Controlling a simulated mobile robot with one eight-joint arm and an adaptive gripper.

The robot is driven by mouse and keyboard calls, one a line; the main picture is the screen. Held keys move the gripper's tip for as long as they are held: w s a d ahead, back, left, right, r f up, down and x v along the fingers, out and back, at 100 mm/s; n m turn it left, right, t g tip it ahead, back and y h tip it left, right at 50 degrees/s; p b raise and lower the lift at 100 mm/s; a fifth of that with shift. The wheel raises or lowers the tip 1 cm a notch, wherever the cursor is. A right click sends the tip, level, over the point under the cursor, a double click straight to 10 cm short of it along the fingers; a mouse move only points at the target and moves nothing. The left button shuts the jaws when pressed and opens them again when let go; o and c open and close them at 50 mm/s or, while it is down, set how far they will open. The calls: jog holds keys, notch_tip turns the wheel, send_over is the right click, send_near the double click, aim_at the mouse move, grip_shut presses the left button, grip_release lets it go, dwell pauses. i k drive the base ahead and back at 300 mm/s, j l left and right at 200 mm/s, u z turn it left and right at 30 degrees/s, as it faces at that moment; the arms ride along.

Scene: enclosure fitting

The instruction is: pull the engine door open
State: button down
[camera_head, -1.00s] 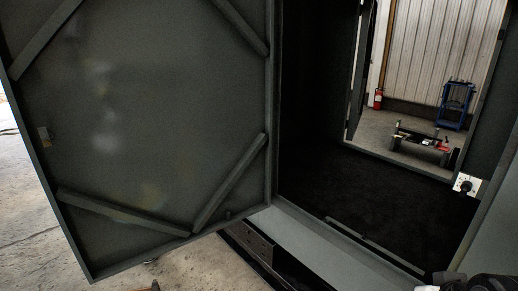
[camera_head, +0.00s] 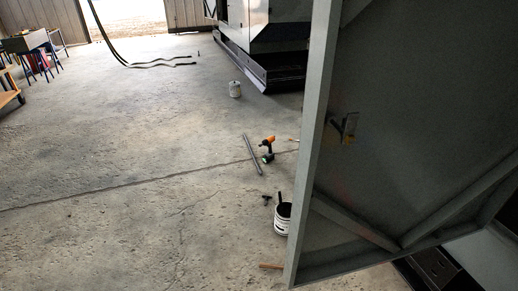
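The engine door (camera_head: 400,110) is a large grey-green metal panel with diagonal braces on its inner face. It fills the right side of the head view and stands swung out from the enclosure, over the concrete floor. A small latch or handle (camera_head: 349,127) with a yellowish label is on its inner face near the free edge. A bit of the enclosure's base (camera_head: 440,268) shows at the lower right. My gripper is not in this view, so I cannot see whether it touches the door.
Another grey enclosure (camera_head: 270,40) stands behind. Hoses (camera_head: 145,63) lie farther back. The left floor is mostly clear.

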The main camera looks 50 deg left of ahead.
aim_at(432, 160)
jog(key=j+z, duration=0.1)
jog(key=j, duration=1.7)
jog(key=k+j+z, duration=0.15)
jog(key=j, duration=0.7)
jog(key=j+z, duration=0.1)
jog(key=j, duration=1.55)
